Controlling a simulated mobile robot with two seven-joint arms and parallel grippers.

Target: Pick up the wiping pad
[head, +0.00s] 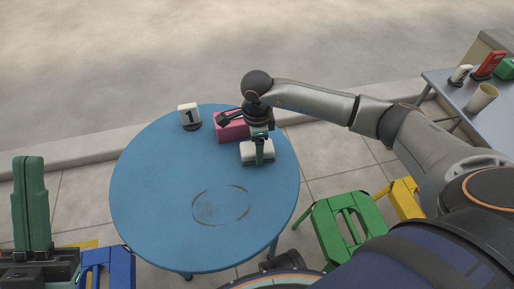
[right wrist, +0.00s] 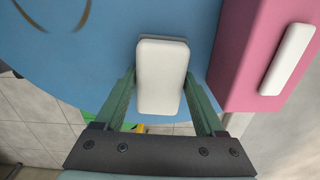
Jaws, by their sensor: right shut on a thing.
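The wiping pad (head: 248,153) is a white rounded block near the back right of the blue round table. In the right wrist view the pad (right wrist: 161,75) lies between the two green fingers of my right gripper (right wrist: 162,92). My right gripper (head: 262,150) reaches down from above and is shut on the pad. I cannot tell whether the pad is clear of the tabletop. My left gripper (head: 31,200) is at the lower left, away from the table, its green fingers pointing up, together and empty.
A pink box (head: 231,131) stands close behind the pad. Green (head: 340,225) and yellow (head: 403,197) stools stand at right.

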